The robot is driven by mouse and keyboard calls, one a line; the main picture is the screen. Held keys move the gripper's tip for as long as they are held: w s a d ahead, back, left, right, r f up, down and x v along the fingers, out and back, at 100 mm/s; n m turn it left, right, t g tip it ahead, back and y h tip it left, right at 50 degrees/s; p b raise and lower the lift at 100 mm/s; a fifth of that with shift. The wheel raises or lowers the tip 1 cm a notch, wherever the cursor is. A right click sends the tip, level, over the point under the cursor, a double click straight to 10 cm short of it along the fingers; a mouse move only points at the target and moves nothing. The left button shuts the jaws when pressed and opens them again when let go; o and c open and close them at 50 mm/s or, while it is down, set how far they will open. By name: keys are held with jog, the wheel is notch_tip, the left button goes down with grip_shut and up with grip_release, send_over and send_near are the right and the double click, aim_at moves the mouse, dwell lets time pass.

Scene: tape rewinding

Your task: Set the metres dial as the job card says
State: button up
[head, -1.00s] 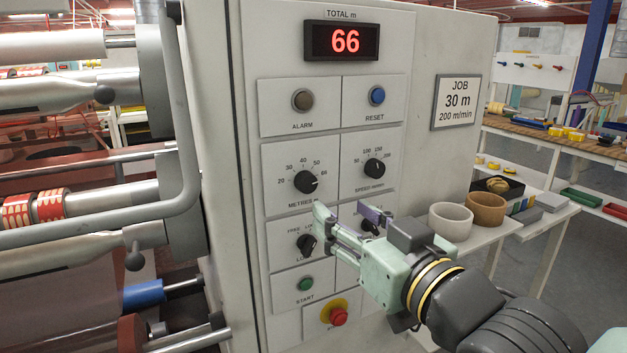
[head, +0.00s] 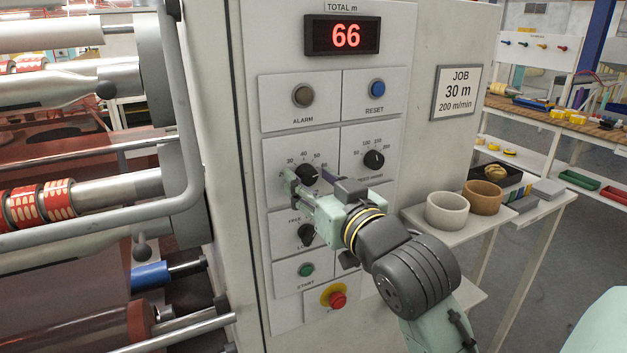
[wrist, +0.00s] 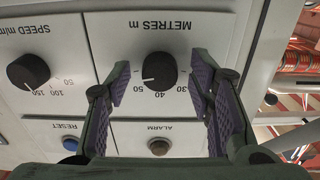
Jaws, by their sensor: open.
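The METRES dial (head: 306,174) is a round black knob on the grey panel, partly behind my fingers in the head view. In the wrist view, upside down, the dial (wrist: 158,70) shows whole; its white mark points lower left, towards the 50, exact reading unclear. My gripper (head: 315,184) is open in front of it. In the wrist view the fingers of my gripper (wrist: 160,82) stand on either side of the knob, with gaps at both sides. The job card (head: 457,93) reads 30 m, 200 m/min.
The SPEED dial (head: 373,160) sits close to the right. The ALARM lamp (head: 303,96) and blue RESET button (head: 377,88) are above. Below are a lower-left knob (head: 306,234), START (head: 306,270) and a red stop button (head: 337,299). The display (head: 343,36) reads 66.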

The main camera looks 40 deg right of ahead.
grip_shut()
dwell(0.4)
jog(key=shift+f+n+b, duration=0.15)
jog(key=shift+n+b, duration=0.25)
jog(key=shift+b, duration=0.15)
jog(key=n+b, duration=0.2)
jog(key=b, duration=0.1)
jog(key=shift+f+n+b, duration=0.15)
jog(key=shift+n+b, duration=0.15)
jog(key=shift+n, duration=0.1)
jog(key=n+b, duration=0.5)
jog(key=n, duration=0.1)
jog(key=shift+b, duration=0.35)
jog(key=n+b, duration=0.2)
jog(key=n, duration=0.2)
jog(key=n+b, duration=0.2)
jog(key=n, duration=0.1)
jog(key=shift+r+n, duration=0.2)
jog(key=shift+n, duration=0.1)
jog(key=n+b, duration=0.2)
jog(key=n, duration=0.4)
jog(key=shift+r+n+b, duration=0.1)
jog(key=shift+n+b, duration=0.2)
jog(key=shift+b, duration=0.05)
